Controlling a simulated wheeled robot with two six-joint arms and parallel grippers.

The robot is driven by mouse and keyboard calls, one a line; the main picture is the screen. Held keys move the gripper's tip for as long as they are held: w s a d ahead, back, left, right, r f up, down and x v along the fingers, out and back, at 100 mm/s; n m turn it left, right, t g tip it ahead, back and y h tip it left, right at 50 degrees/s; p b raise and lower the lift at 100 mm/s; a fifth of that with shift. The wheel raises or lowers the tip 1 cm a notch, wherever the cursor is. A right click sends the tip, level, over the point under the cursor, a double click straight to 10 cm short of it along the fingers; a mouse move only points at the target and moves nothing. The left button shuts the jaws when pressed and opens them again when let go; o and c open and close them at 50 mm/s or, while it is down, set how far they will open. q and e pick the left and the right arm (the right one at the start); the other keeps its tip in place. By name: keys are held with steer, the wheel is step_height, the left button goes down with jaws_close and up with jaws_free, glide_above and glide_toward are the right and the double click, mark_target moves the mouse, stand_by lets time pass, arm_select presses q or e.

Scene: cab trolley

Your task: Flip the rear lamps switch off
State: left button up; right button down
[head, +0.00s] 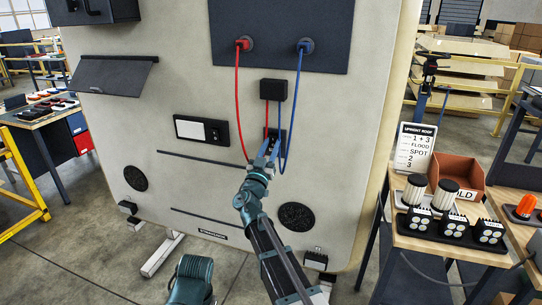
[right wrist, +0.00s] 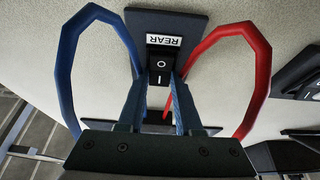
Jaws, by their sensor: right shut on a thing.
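The rear lamps switch (right wrist: 160,65) is a black rocker marked O and I, under a white label reading REAR, on a dark plate (right wrist: 166,24) in the right wrist view. In the head view its dark plate (head: 282,135) is on the pale panel, below a black box, and is partly covered by my gripper. My right gripper (head: 270,145) is at the switch. In the right wrist view its two blue fingers (right wrist: 162,82) are on either side of the rocker, shut on it. I cannot tell which way the rocker is tipped. My left gripper is out of view.
A red cable (head: 237,100) and a blue cable (head: 293,105) hang from the upper dark panel (head: 280,25) and loop close around my right gripper. A white-and-black unit (head: 201,130) is to the left. A bench (head: 440,245) with lamps and an orange bin stands right.

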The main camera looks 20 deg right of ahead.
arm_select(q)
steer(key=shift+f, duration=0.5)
arm_select(e)
steer(key=shift+f, duration=0.1)
steer(key=c, duration=0.6)
jaws_free()
arm_select(q)
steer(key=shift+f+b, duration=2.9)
steer(key=shift+b, duration=0.15)
arm_select(e)
steer(key=shift+f+v, duration=0.15)
steer(key=shift+v, duration=3.3)
steer(key=shift+f+v, duration=0.15)
steer(key=shift+v, duration=3.3)
steer(key=shift+d, duration=0.15)
